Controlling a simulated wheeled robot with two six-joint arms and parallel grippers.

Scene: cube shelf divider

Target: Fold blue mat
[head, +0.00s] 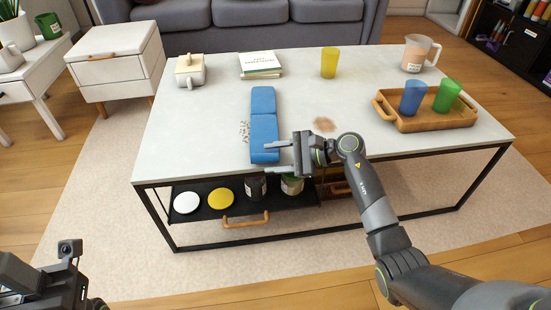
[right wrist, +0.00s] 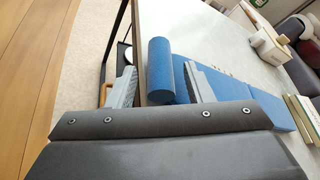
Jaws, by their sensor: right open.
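The blue mat (head: 264,128) lies as a long narrow strip on the tabletop, left of centre, running from the middle to near the front edge. Cross lines divide it into panels, and its near end looks thick and rounded. It also shows in the right wrist view (right wrist: 173,72). My right gripper (head: 272,157) is open at this near end. In the right wrist view the rounded end appears between the two fingers, with gaps; I cannot tell whether they touch it. My left arm's dark end (head: 45,285) shows at the lower left, its fingertips not visible.
The pale table (head: 210,150) also holds a lidded pot (head: 189,72), books (head: 260,64), a yellow cup (head: 329,63), a pitcher (head: 416,53) and a wooden tray (head: 428,122) with two cups. Crumbs (head: 244,131) lie left of the mat and a brown stain (head: 324,124) right.

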